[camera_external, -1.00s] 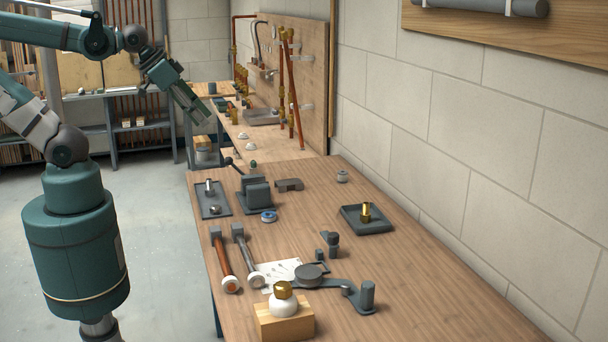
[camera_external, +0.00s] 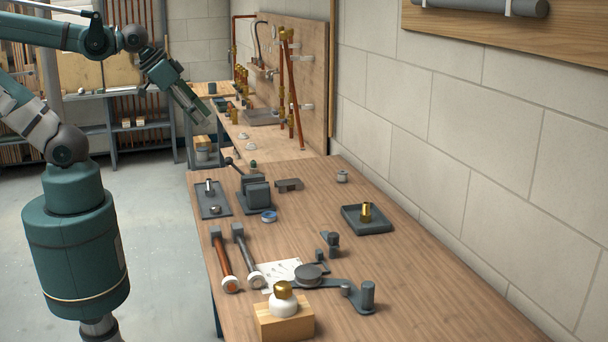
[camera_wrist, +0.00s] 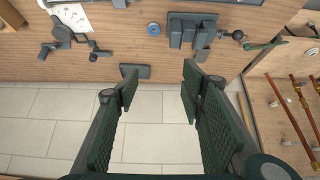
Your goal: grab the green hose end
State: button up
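My gripper (camera_external: 203,114) hangs in the air left of the far part of the workbench in the external view. In the wrist view my gripper (camera_wrist: 161,76) shows two green ribbed fingers, wide apart with nothing between them. A small dark green piece (camera_wrist: 264,45) lies near the bench corner, right of the vise, in the wrist view; it may be the green hose end, but I cannot tell for sure. A small dark green bit (camera_external: 252,164) shows near the far bench edge in the external view. My gripper is apart from both.
The grey vise (camera_external: 256,194) with its lever stands at the bench's far left. Copper pipes (camera_external: 292,95) stand by the back board.

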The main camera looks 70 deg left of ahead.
jog(key=shift+w+a, duration=0.1)
jog(key=n+g+b, duration=0.3)
jog(key=n+g, duration=0.4)
jog(key=n, duration=0.9)
send_over(254, 169)
jog(key=a, duration=0.2)
jog(key=f, duration=2.5)
jog(key=shift+w+d, duration=0.2)
jog(key=shift+a+f, duration=0.2)
jog(key=shift+f, duration=0.05)
